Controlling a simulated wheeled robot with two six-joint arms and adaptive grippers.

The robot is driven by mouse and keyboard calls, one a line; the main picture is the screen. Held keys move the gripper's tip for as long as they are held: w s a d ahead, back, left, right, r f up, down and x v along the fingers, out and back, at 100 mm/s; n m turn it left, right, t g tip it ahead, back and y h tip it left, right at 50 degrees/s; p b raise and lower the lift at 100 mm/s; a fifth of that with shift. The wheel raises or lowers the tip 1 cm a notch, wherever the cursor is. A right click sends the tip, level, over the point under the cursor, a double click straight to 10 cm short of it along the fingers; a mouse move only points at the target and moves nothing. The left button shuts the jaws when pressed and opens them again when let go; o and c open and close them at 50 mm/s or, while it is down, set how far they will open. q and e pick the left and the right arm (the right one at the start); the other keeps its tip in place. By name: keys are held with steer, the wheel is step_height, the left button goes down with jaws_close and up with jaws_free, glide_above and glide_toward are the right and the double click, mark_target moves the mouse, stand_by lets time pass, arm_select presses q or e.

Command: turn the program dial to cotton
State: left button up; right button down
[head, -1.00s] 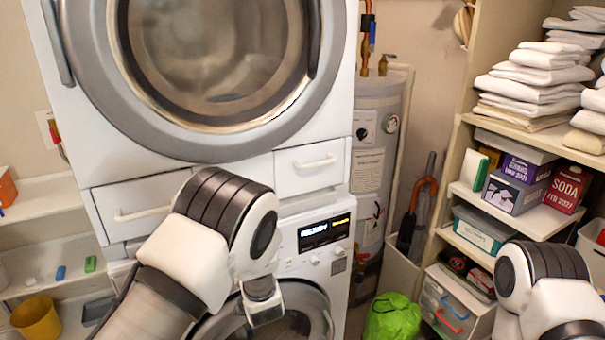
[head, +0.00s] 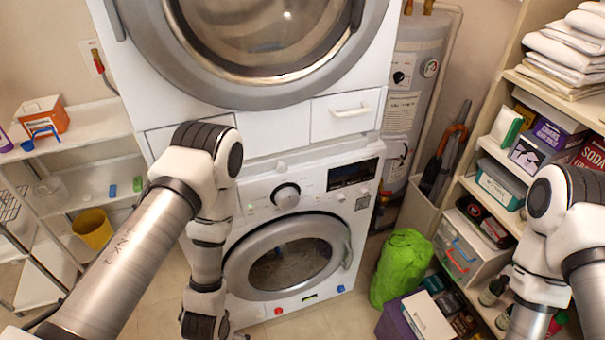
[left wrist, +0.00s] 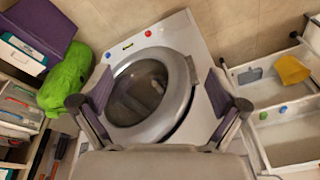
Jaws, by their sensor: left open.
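The program dial (head: 286,196) is a round silver-and-dark knob on the front panel of the lower white washing machine (head: 232,262), above its round door (head: 290,257). The dial's pointer setting and the labels around it are too small to read. My left gripper (head: 207,328) hangs low at the left of the washer, below and left of the dial and apart from it. In the left wrist view it (left wrist: 157,100) is open and empty, its fingers spread in front of the washer door. The dial does not show there. My right arm is at the right, its gripper out of view.
A dark display (head: 355,173) and small buttons sit right of the dial. The upper machine's drawer (head: 345,115) is above. A green bag (head: 402,267) stands on the floor right of the washer. Shelves flank both sides; a yellow bin (head: 92,229) is at left.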

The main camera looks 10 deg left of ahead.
arm_select(q)
steer(key=w+f+t+y, duration=0.1)
steer(key=w+t, duration=0.2)
steer(key=w, duration=0.7)
steer(key=n+t+y+p, duration=0.3)
steer(key=n+t+y, duration=0.6)
glide_toward(290, 202)
steer(key=x, duration=0.2)
steer(key=b+x, duration=0.2)
steer(key=b, duration=0.3)
steer(key=b+x, duration=0.2)
steer(key=b, duration=0.4)
steer(key=b+x, duration=0.3)
steer(key=b, duration=0.2)
steer(key=shift+w+f, duration=0.1)
steer(key=shift+f, duration=0.25)
steer(key=shift+w+a+r+b, duration=0.1)
steer(key=shift+r+b, duration=0.05)
steer(key=shift+b, duration=0.25)
steer(key=shift+a+r, duration=0.1)
steer(key=shift+r, duration=0.1)
steer(key=c, duration=1.2)
